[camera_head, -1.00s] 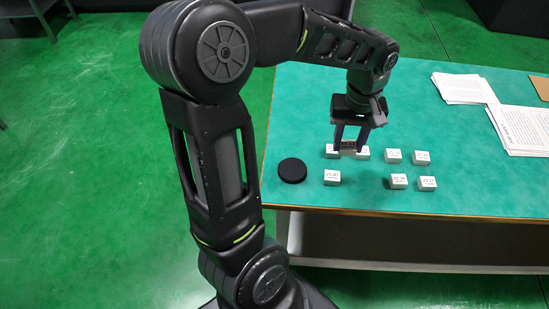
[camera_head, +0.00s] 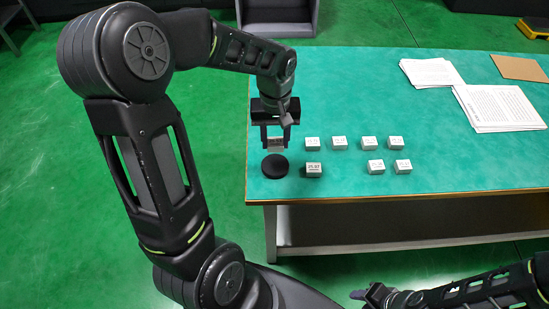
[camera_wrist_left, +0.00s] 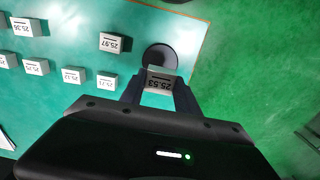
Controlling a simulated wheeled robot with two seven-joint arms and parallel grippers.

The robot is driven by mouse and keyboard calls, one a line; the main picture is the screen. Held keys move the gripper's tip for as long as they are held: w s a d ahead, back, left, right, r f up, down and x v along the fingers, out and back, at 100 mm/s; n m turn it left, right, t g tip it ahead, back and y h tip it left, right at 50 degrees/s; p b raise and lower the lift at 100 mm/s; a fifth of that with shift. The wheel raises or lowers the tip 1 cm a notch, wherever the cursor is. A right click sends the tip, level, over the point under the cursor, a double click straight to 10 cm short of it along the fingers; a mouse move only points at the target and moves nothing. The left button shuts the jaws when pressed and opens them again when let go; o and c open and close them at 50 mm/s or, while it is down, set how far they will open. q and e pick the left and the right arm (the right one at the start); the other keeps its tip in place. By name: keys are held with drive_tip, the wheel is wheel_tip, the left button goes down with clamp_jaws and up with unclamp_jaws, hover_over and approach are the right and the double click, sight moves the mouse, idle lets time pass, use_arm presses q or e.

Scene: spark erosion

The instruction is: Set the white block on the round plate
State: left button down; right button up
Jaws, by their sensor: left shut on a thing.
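My left gripper (camera_head: 275,146) is shut on a white block (camera_head: 275,142) at the table's left end. In the left wrist view the held block (camera_wrist_left: 159,83) shows the label 25.53 between the fingers. The round plate (camera_head: 275,168) is a small black disc on the table. It lies just in front of the held block in the head view, and it shows partly behind the block in the left wrist view (camera_wrist_left: 160,55). The block appears to be above the table; its exact height is unclear. My right gripper (camera_head: 360,295) is at the bottom edge, away from the table; its jaws are unclear.
Several other labelled white blocks stand in two rows to the right on the green table (camera_head: 360,100); the nearest, labelled 25.97 (camera_head: 314,170), is close beside the plate. Papers (camera_head: 497,108) and a brown sheet (camera_head: 520,68) lie at the right.

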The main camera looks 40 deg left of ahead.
sight(275, 141)
use_arm(q)
drive_tip(key=shift+f, duration=1.95)
drive_tip(key=shift+f+p, duration=0.4)
drive_tip(key=shift+f, duration=1.45)
drive_tip(key=shift+f, duration=0.25)
drive_tip(key=c, duration=0.9)
unclamp_jaws()
drive_tip(key=shift+r, duration=0.1)
drive_tip(key=shift+r, duration=0.1)
wheel_tip(275, 141, up, 12)
drive_tip(key=shift+r+b, duration=0.1)
drive_tip(key=shift+b, duration=0.35)
